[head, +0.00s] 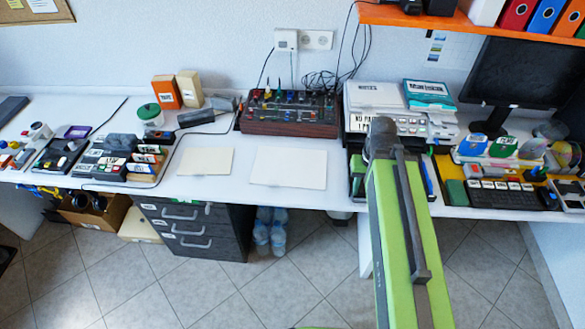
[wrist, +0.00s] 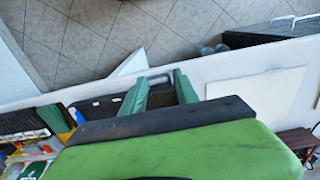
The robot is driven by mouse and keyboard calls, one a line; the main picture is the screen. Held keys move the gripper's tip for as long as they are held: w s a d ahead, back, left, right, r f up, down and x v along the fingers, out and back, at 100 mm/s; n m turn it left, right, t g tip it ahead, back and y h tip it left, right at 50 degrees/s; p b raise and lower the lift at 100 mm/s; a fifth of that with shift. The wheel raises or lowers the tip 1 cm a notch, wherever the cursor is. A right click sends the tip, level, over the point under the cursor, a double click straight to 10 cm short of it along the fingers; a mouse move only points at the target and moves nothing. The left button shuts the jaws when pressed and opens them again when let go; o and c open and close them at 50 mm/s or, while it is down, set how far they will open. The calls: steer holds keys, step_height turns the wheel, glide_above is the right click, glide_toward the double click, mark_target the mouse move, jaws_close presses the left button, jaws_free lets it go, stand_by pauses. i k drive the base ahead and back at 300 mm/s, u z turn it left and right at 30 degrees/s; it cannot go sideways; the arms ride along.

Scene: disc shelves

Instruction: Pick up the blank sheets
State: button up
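A flat white sheet or thin stack (head: 289,167) lies on the white desk, right of its middle; it also shows as a pale rectangle (wrist: 265,93) in the wrist view. A smaller cream sheet (head: 206,162) lies to its left in the head view. My gripper (wrist: 160,86) shows two green fingers, spread apart with nothing between them, above the desk's front edge. The white sheet lies to the right of the fingers in the wrist view, apart from them.
A printer labelled "NO PAPER" (head: 372,122) stands behind my arm, above a dark tray (head: 357,183) partly hidden by the arm. A control box (head: 290,118) stands behind the white sheet. A drawer cabinet (head: 190,228) stands under the desk. Desk around both sheets is clear.

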mark_target(277, 166)
steer(key=u, duration=0.7)
steer(key=k, duration=0.15)
steer(key=u, duration=3.35)
steer(key=k, duration=1.35)
steer(key=z, duration=0.3)
steer(key=i, duration=0.85)
steer(key=z, duration=0.25)
